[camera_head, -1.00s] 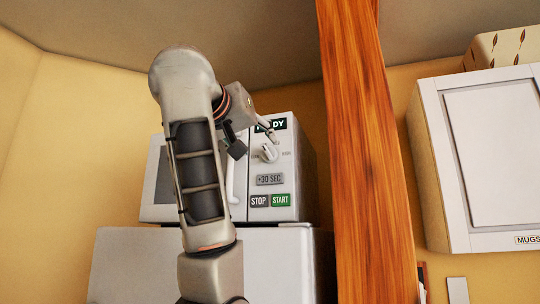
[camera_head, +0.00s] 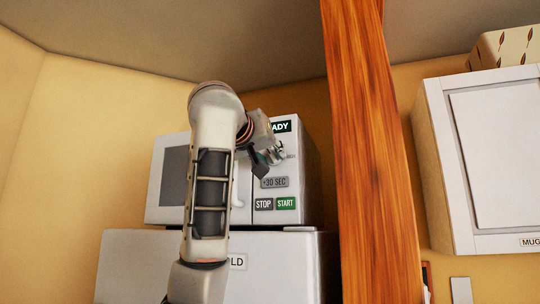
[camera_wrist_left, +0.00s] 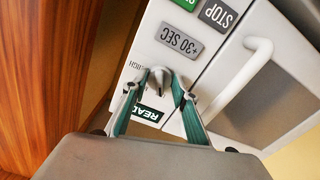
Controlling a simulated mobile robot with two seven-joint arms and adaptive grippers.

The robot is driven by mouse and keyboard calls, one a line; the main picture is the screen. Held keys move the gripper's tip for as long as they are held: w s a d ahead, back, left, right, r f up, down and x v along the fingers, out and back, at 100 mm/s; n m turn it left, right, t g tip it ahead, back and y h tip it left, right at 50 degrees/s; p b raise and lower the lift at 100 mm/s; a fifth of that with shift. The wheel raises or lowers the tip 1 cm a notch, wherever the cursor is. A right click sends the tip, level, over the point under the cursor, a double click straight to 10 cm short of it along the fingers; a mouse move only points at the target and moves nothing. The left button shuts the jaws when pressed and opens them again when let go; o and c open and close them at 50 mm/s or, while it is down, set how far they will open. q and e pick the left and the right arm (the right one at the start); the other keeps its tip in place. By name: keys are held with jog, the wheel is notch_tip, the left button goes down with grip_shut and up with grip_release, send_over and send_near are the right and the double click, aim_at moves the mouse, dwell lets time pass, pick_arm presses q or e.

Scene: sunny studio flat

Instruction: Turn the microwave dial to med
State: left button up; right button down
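The microwave (camera_head: 171,180) stands on a white appliance, with its control panel at the right of its front. Its white dial (camera_wrist_left: 157,82) shows in the left wrist view, below the READY display in the head view. My left gripper (camera_wrist_left: 158,77) is at the dial, one green-padded finger on each side of it. The fingers look parted, with a little white between them and the dial's grip; firm contact cannot be made out. In the head view the gripper (camera_head: 273,156) covers most of the dial. The power labels are mostly hidden, so the pointer's setting cannot be read.
The +30 SEC (camera_head: 274,182), STOP (camera_head: 263,204) and START (camera_head: 286,203) buttons lie just under the dial. The microwave's door handle (camera_wrist_left: 236,82) is beside the panel. A wooden post (camera_head: 370,150) stands close to the right, with a white MUGS cabinet (camera_head: 495,155) beyond it.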

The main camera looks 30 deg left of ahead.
pick_arm(q)
jog(key=shift+c, duration=0.2)
pick_arm(e)
jog(key=shift+s+f, duration=0.1)
jog(key=shift+f, duration=0.1)
pick_arm(q)
jog(key=shift+m, duration=0.3)
jog(key=m, duration=0.2)
jog(key=shift+m, duration=0.3)
jog(key=m, duration=0.8)
jog(key=shift+a, duration=0.1)
jog(key=shift+m, duration=0.5)
jog(key=o, duration=1.1)
